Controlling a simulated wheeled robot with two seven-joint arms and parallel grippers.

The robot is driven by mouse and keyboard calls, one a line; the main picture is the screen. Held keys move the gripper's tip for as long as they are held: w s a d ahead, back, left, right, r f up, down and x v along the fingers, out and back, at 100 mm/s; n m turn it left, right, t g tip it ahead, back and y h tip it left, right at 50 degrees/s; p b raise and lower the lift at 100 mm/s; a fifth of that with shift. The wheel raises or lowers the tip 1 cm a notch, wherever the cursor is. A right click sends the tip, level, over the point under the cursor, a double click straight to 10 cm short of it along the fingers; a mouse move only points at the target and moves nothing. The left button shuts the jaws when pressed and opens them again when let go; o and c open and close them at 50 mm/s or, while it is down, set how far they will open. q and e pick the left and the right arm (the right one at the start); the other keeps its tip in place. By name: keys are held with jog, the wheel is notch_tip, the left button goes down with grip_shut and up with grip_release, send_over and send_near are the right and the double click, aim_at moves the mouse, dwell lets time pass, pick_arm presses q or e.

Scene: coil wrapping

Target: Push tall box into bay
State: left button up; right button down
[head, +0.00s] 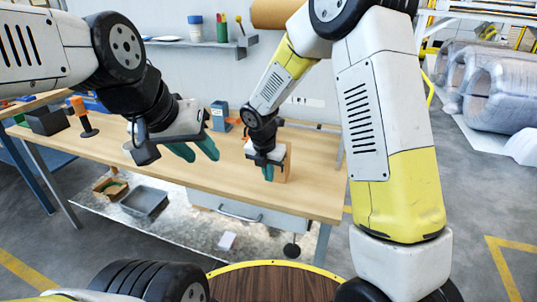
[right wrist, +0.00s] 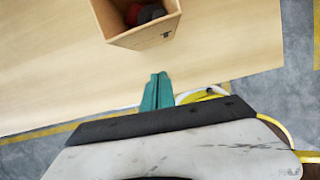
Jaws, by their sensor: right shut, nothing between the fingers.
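A light wooden open-topped box (head: 288,161) stands on the workbench, partly hidden behind my right gripper (head: 267,172). In the right wrist view this box (right wrist: 140,35) is at the top, with something dark and red inside. I cannot tell whether it is the bay. My right gripper, also in the right wrist view (right wrist: 157,90), is shut and empty, its green fingertips pointing at the box with a gap between. My left gripper (head: 195,150) is open and empty above the bench, left of the box. A blue-grey upright block (head: 219,116) stands at the back; I cannot tell whether it is the tall box.
The wooden workbench (head: 225,178) is mostly clear between my grippers. An orange-handled tool (head: 80,115) and a dark box (head: 47,121) are at its left. A grey tray (head: 144,201) lies below the bench. A wall shelf (head: 205,43) holds cups. Wrapped coils (head: 490,85) stand far right.

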jog(key=shift+w+d+f, duration=0.1)
jog(key=shift+w+d, duration=0.15)
jog(key=shift+w, duration=0.4)
jog(key=shift+w+d+f, duration=0.1)
jog(key=shift+w+d, duration=0.15)
jog(key=shift+w, duration=0.35)
jog(key=shift+w+d, duration=0.25)
jog(key=shift+w, duration=0.4)
jog(key=shift+w, duration=0.1)
